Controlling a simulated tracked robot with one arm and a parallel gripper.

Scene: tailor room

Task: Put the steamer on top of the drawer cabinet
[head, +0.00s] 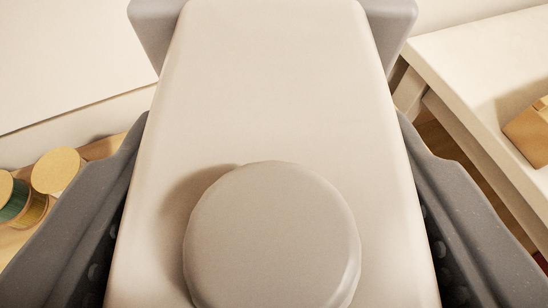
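The steamer (275,95) fills the middle of the head view, very close to the camera. It has a long cream body with a round grey knob (272,240) near the camera and a grey part at its far end. My gripper (270,135) has one dark grey finger along each side of the cream body, and it appears shut on it. The steamer's underside and whatever lies below it are hidden. I cannot identify the drawer cabinet for sure.
On the left, thread spools (58,170) stand on a wooden surface (105,146) beside a pale flat panel (70,60). On the right is a white table (470,70) with a light wooden or cardboard box (530,132) on it. Brown floor shows beneath the table.

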